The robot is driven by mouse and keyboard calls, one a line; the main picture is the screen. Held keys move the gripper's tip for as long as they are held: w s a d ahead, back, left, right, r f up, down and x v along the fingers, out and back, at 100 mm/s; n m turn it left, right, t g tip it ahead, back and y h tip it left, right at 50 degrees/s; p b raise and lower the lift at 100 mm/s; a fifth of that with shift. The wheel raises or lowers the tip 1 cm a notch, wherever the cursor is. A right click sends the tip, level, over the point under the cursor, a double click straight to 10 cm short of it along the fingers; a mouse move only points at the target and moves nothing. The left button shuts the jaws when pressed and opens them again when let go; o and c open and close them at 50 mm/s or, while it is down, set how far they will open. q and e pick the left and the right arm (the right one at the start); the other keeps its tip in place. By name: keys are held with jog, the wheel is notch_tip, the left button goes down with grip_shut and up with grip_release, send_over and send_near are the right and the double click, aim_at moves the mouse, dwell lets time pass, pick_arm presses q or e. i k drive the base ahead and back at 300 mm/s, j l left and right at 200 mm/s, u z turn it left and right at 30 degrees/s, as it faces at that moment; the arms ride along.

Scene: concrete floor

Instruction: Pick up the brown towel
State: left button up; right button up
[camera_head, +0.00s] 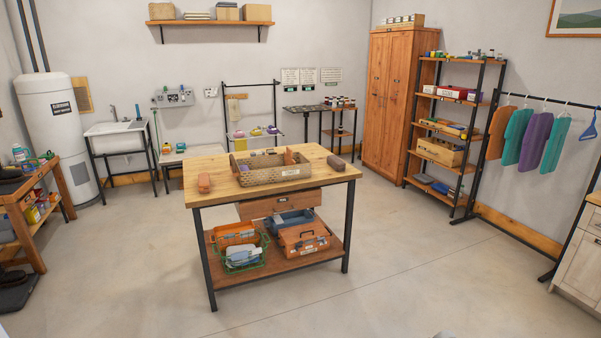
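No thing in view is plainly a brown towel at this size. A small dark brown item (336,163) lies on the right part of the wooden worktable top (230,186); it could be a folded towel, but I cannot tell. A reddish-brown item (204,183) lies near the table's left edge. A tan cloth-like thing (235,108) hangs on the rack at the back wall. Neither of my grippers shows clearly; only a small grey shape sits at the bottom edge.
A woven basket (272,174) stands mid-table. The lower shelf (270,276) holds toolboxes and a green wire basket (242,254). A tall shelf (450,125) and hanging garments (535,140) stand right. A workbench (30,205) stands left. Open floor (400,270) surrounds the table.

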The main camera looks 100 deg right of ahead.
aim_at(336, 163)
jog(key=z, duration=2.7)
jog(key=i+l+z, duration=0.5)
jog(key=i+z, duration=0.15)
jog(key=i, duration=0.25)
jog(key=i+l+z, duration=0.1)
jog(key=i+z, duration=0.25)
jog(key=i+l+u, duration=0.15)
jog(key=i, duration=0.4)
jog(key=i+l+u, duration=0.1)
jog(key=i, duration=0.4)
jog(key=i+l+u, duration=0.15)
jog(key=i, duration=0.4)
jog(key=i+l+u, duration=0.75)
jog(key=i, duration=0.15)
jog(key=i+l+u, duration=0.4)
jog(key=l, duration=0.15)
jog(key=k+j, duration=0.05)
